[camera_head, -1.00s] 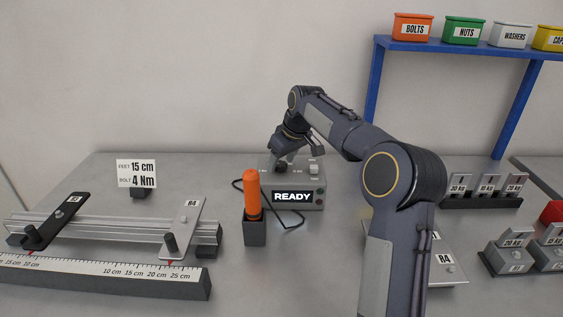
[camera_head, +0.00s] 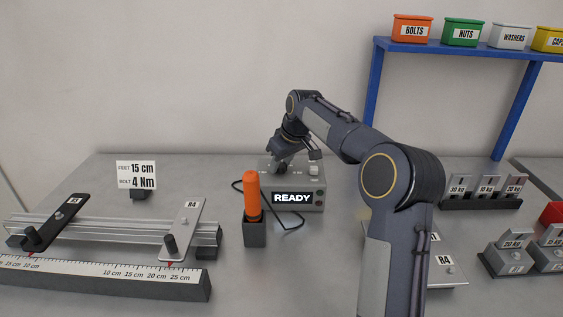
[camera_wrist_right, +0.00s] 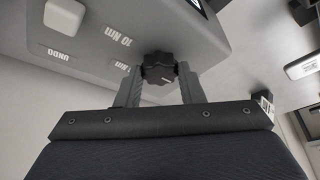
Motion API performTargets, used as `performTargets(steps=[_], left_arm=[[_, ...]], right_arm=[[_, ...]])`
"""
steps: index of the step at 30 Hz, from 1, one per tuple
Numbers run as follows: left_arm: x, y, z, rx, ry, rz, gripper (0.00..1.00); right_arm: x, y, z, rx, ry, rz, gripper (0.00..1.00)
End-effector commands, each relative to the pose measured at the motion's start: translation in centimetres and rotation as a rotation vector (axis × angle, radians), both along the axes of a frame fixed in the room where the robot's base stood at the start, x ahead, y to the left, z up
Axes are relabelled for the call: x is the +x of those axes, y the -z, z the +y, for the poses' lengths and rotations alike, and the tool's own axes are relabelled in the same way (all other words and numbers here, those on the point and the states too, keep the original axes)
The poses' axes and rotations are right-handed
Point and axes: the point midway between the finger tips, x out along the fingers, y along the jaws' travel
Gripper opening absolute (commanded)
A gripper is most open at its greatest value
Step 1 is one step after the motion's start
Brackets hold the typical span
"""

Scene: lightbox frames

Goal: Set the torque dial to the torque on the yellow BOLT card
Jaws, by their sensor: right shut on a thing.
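The torque dial (camera_wrist_right: 158,66) is a dark ribbed knob on top of the grey control box (camera_head: 312,183), whose screen reads READY. My right gripper (camera_head: 279,165) is over the box's top left. In the right wrist view its fingers (camera_wrist_right: 159,86) stand on both sides of the dial and are shut on it. "10 Nm" and a partly hidden Nm label show beside the dial; its setting is unclear. A white card (camera_head: 136,174) reads FEET 15 cm, BOLT 4 Nm; I see no yellow card. My left gripper is not in view.
An orange-handled tool (camera_head: 252,195) stands in a dark holder in front of the box, with a black cable nearby. A rail (camera_head: 120,230) with two clamps and a ruler lies at left. Weights (camera_head: 487,190) stand at right. A pale UNDO button (camera_wrist_right: 65,15) is on the box.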

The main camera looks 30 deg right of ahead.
Motion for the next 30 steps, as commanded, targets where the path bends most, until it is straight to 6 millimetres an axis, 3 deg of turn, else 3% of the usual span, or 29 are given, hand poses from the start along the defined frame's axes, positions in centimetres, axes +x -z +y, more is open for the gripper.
performTargets(steps=[8, 30], left_arm=[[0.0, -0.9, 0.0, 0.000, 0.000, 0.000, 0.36], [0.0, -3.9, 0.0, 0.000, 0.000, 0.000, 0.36]], right_arm=[[0.0, -0.3, 0.2, -0.001, 0.161, -0.001, 0.12], [0.2, -0.3, 0.6, -0.002, 0.814, -0.002, 0.12]])
